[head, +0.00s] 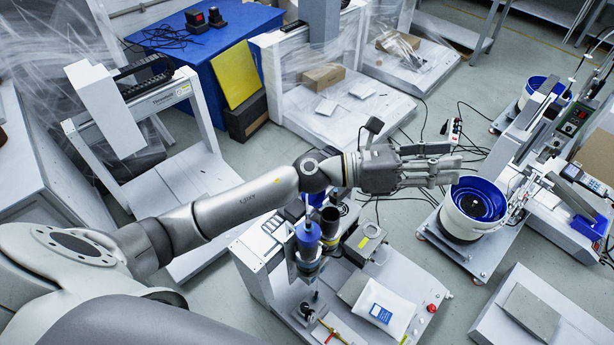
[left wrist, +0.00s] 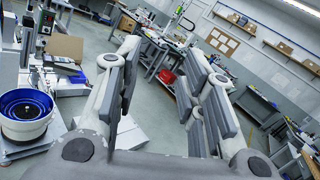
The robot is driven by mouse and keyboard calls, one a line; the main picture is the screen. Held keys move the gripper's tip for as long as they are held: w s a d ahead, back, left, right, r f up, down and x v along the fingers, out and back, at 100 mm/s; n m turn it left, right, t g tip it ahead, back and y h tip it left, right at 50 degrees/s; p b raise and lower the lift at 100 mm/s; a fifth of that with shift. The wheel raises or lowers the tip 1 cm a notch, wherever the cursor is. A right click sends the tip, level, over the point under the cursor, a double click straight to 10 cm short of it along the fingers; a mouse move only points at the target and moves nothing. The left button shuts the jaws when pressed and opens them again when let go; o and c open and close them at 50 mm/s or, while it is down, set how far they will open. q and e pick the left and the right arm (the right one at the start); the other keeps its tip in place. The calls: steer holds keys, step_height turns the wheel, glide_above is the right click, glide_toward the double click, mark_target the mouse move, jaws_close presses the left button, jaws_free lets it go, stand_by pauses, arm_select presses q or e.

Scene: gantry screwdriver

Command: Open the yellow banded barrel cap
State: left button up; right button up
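My left gripper (head: 448,165) reaches in from the left, over the middle of the room. Its fingers point right, just left of and above a white bowl feeder with a blue inside (head: 476,202). In the left wrist view the gripper (left wrist: 160,85) is open, its fingers spread with nothing between them. A blue cylinder (head: 308,236) stands upright on the gantry machine below my forearm. I cannot make out a yellow banded barrel cap for certain in either view. My right gripper is not in view.
The gantry machine's bench (head: 390,275) carries a white bag (head: 384,308). A white gantry frame (head: 190,95) stands at left. A blue table (head: 215,40) with a leaning yellow panel (head: 236,75) is behind. The bowl feeder also shows in the left wrist view (left wrist: 26,112). Grey floor shows between benches.

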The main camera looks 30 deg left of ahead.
arm_select(q)
steer(key=a+f+m+g+y, duration=0.6)
steer(key=f+m+g, duration=0.1)
steer(key=f+m, duration=0.4)
steer(key=w+a+f+m+g+y, duration=0.15)
steer(key=a+y, duration=0.35)
steer(key=a, duration=0.6)
steer(key=w+a+f+m+t+y, duration=0.1)
steer(key=w+a+f+m+y, duration=0.15)
steer(key=a+y, duration=0.65)
steer(key=f+h, duration=0.1)
steer(key=f, duration=0.2)
steer(key=a+f+h+p, duration=0.1)
steer(key=f, duration=0.2)
steer(key=a+f+h, duration=0.1)
steer(key=f, duration=0.2)
steer(key=shift+f+g, duration=0.25)
jaws_close()
